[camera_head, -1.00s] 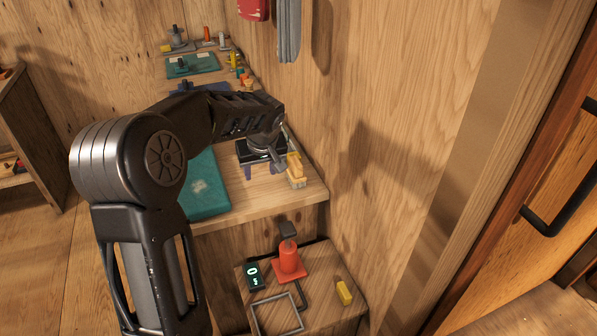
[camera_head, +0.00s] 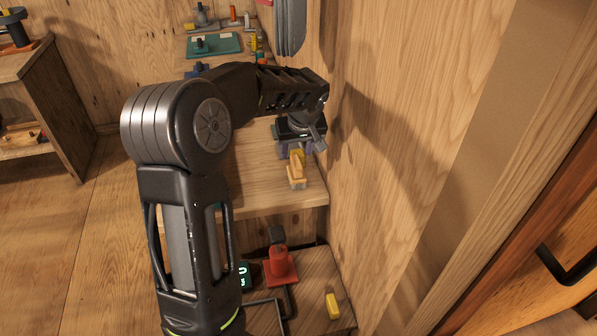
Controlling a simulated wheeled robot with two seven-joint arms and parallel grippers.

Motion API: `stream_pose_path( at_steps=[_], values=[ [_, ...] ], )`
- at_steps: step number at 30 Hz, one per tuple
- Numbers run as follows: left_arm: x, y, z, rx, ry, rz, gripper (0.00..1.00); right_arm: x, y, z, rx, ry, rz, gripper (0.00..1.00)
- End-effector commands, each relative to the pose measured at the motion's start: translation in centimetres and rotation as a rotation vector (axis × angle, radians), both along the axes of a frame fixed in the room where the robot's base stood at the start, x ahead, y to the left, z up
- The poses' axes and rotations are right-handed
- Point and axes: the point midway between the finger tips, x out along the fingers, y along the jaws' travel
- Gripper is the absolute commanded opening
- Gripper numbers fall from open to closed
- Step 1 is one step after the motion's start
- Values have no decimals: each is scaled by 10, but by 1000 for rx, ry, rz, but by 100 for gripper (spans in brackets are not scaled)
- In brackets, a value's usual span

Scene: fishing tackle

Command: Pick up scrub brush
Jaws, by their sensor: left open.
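The scrub brush (camera_head: 296,176) is a small light-wood block with pale bristles. It lies on the wooden bench near its right front corner, close to the wall. My left gripper (camera_head: 298,147) hangs just behind the brush, jaws downward and open. It appears empty and apart from the brush, though the arm and wrist partly hide the fingers. A small yellow item (camera_head: 298,154) shows at the jaws, just behind the brush; I cannot tell if it touches them. My right gripper is out of view.
The wooden wall (camera_head: 390,130) rises close to the right of my left gripper. Green trays (camera_head: 216,44) with tackle stand farther back. The bench front is mostly clear.

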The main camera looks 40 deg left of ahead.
Motion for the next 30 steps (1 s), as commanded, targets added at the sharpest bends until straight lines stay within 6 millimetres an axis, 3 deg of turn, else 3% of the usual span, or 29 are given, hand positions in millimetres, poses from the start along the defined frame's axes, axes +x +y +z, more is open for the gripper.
stream_pose_path(
  at_steps=[8,20,30],
  values=[
    [6,7,-22,0,1,0,49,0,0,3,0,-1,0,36],
    [8,9,-29,0,2,-1,49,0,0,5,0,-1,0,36],
    [21,20,-69,0,2,-1,49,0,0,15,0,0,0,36]
  ],
)
